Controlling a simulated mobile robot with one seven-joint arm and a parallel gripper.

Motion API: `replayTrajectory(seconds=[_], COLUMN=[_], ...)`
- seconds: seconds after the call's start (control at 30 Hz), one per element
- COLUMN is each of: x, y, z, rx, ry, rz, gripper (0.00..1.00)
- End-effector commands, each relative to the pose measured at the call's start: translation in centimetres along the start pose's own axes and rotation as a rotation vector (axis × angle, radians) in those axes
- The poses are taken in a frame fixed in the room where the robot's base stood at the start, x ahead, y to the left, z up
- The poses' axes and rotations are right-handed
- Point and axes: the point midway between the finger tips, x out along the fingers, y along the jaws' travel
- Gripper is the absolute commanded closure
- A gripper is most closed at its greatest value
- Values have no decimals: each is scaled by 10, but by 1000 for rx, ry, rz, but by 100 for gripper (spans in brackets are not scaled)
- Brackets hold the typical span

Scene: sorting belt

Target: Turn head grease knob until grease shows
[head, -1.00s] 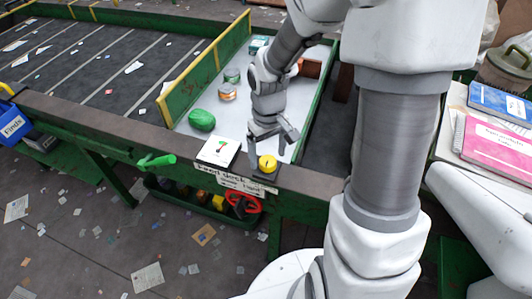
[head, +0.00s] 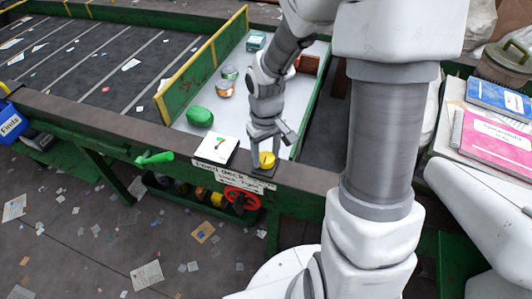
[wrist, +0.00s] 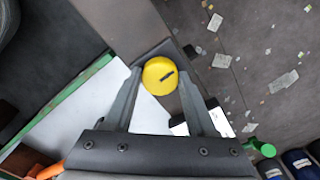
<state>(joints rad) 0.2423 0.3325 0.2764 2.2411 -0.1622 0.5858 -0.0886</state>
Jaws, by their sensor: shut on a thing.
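The yellow round knob (head: 266,160) sits on a dark base on the near rim of the feed deck. In the wrist view the yellow knob (wrist: 158,80) has a short dark mark on its top, right of its middle. My gripper (head: 270,148) comes down on it from above. In the wrist view the fingers of my gripper (wrist: 163,68) stand on either side of the knob and are shut on it. A white square plate (head: 216,149) with a small green and red mark lies on the rim just left of the knob. I cannot make out any grease around the knob.
A green lump (head: 200,117) and several cans lie on the pale deck behind. A green handle (head: 154,158) sticks out at the left and a red handwheel (head: 242,199) sits below the rim. Notebooks (head: 497,140) lie at the right.

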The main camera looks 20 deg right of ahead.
Motion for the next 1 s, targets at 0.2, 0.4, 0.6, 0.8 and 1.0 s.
replayTrajectory(seconds=[0.2, 0.4, 0.6, 0.8, 1.0], x=[0, 1, 2, 1, 1], y=[0, 0, 0, 0, 0], z=[0, 0, -1, -1, 0], rx=[21, 108, 263, 445, 613], ry=[1, 1, 3, 2, 1], rz=[1, 0, 1, 0, 0], gripper=[99, 99, 99, 99, 99])
